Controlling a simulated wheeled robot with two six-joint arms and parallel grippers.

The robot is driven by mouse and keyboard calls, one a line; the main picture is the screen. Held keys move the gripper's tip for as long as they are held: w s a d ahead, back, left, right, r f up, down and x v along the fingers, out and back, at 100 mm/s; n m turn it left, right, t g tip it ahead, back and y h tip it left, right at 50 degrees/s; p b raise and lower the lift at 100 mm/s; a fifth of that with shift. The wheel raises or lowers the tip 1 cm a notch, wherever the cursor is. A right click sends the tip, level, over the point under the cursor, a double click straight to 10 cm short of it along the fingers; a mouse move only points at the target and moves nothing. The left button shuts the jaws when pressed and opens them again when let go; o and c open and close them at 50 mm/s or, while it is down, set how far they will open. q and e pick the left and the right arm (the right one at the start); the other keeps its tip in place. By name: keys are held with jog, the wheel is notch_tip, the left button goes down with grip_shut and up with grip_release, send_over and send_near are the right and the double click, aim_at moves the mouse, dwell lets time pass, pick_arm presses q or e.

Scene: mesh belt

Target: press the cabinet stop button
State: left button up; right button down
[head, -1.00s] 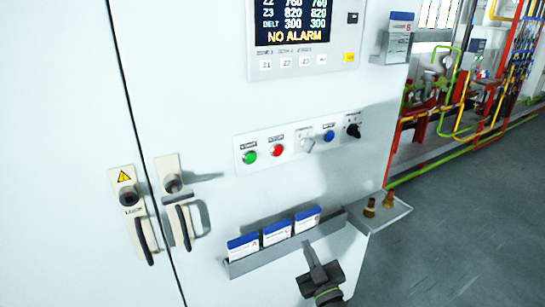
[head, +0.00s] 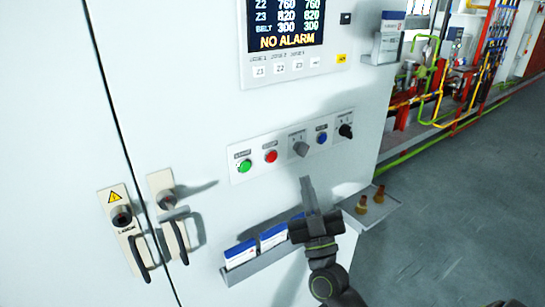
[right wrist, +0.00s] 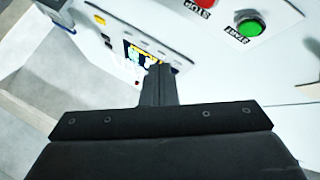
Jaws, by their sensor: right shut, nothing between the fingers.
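The red stop button (head: 271,156) is on a white control strip on the cabinet front, just right of the green start button (head: 244,166). In the right wrist view, upside down, the red button (right wrist: 206,3) shows at the top edge beside its STOP label, with the green button (right wrist: 251,24) next to it. My right gripper (head: 307,182) is shut and empty, fingers pointing up, below and right of the red button in the head view. Its shut fingers (right wrist: 160,70) also show in the right wrist view. No contact with a button shows. My left gripper is not in view.
A grey selector knob (head: 300,149), blue button (head: 322,138) and black knob (head: 345,131) continue the strip. A rack of blue-and-white boxes (head: 240,254) is below, partly behind my right arm. A small shelf (head: 385,208) holds two brass pieces. Door handles (head: 172,225) are left.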

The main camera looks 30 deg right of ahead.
jog(key=b, duration=0.2)
send_near(275, 152)
notch_tip(275, 152, up, 4)
jog(key=w+d, duration=0.1)
jog(key=shift+w+d+r, duration=0.1)
jog(key=shift+w+r, duration=0.05)
jog(key=shift+w, duration=0.75)
jog(key=shift+w, duration=0.1)
dwell(1.1)
jog(key=shift+w+p, duration=0.3)
jog(key=shift+p, duration=0.05)
jog(key=shift+w, duration=0.5)
dwell(0.6)
jog(key=shift+s, duration=0.2)
jog(key=shift+s+p, duration=0.5)
jog(key=shift+s, duration=0.2)
